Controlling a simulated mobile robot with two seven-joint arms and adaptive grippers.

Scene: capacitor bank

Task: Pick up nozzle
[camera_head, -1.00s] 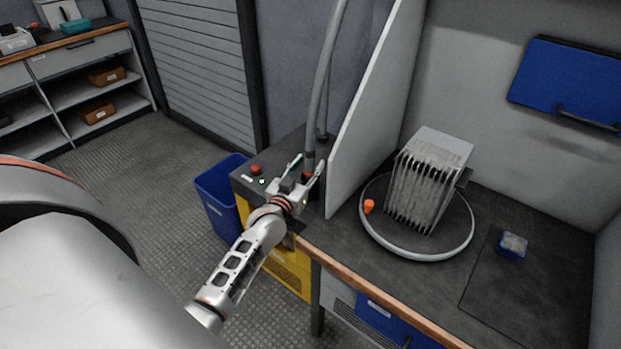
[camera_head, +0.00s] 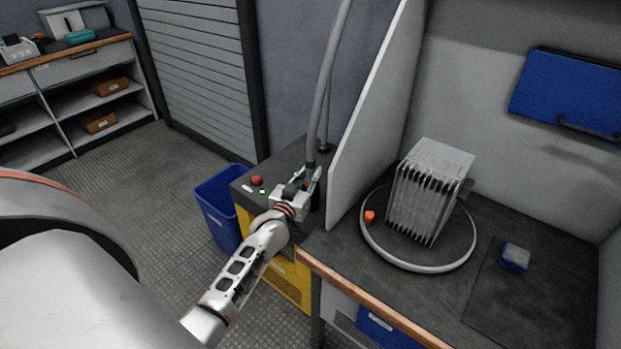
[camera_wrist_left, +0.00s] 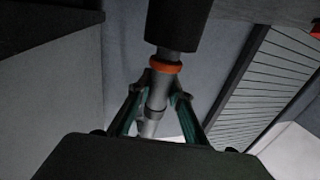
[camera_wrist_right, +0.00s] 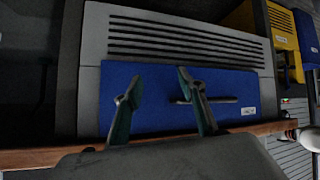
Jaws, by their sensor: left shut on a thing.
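The nozzle (camera_wrist_left: 156,98) is a grey metal tube with an orange ring below a dark hose end, seen in the left wrist view. My left gripper (camera_wrist_left: 160,88) is shut on it, with a green-edged finger on each side of the tube. In the head view my left gripper (camera_head: 306,180) is at the top of the yellow and dark cabinet, at the lower end of the grey hose (camera_head: 325,80). The nozzle is mostly hidden there by the gripper. My right gripper (camera_wrist_left: 160,88) is not in the head view; its own wrist view shows its fingers (camera_wrist_right: 160,95) apart and empty.
The finned grey capacitor block (camera_head: 425,190) stands on a round turntable (camera_head: 440,268) on the workbench. A white partition (camera_head: 375,100) rises just right of my left gripper. A blue bin (camera_head: 215,215) stands left of the yellow cabinet (camera_head: 290,278). A red button (camera_head: 257,180) sits on top.

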